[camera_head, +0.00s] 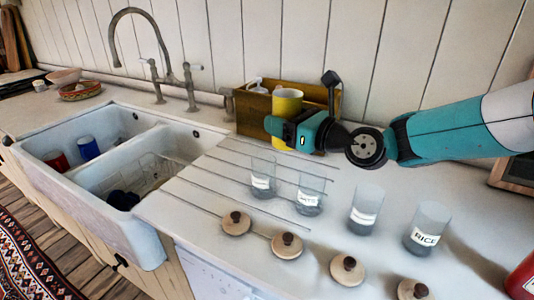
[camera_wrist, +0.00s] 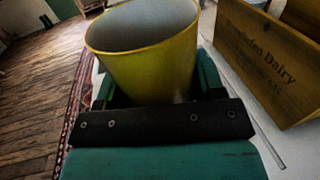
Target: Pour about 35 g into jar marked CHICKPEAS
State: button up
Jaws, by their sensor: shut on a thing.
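My gripper (camera_head: 280,127) is shut on a yellow cup (camera_head: 288,101), held upright above the back of the drainboard. The cup fills the wrist view (camera_wrist: 145,50) between the jaws; its inner wall is pale and its bottom is hidden. Several clear glass jars with white labels stand in a row in front of the gripper. The rightmost jar (camera_head: 427,228) reads RICE. The labels on the left jar (camera_head: 263,174), the second jar (camera_head: 311,190) and the third jar (camera_head: 365,208) are too small to read for sure. Something darker shows low in the jars.
Several round wooden lids with dark knobs, such as this lid (camera_head: 287,246), lie before the jars. A wooden crate (camera_head: 252,122) stands behind the cup, against the wall. A double sink (camera_head: 103,205) and tap (camera_head: 166,60) are left. A red object (camera_head: 522,278) is at the right edge.

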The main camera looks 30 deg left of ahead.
jog(key=w+d+f+n+g+p, duration=0.2)
jog(key=w+d+n+g, duration=0.2)
jog(key=g, duration=0.4)
jog(key=shift+d+f+n+g+p, duration=0.3)
jog(key=shift+d+f+n+p, duration=0.1)
jog(key=shift+d+n, duration=0.4)
jog(key=shift+w, duration=0.15)
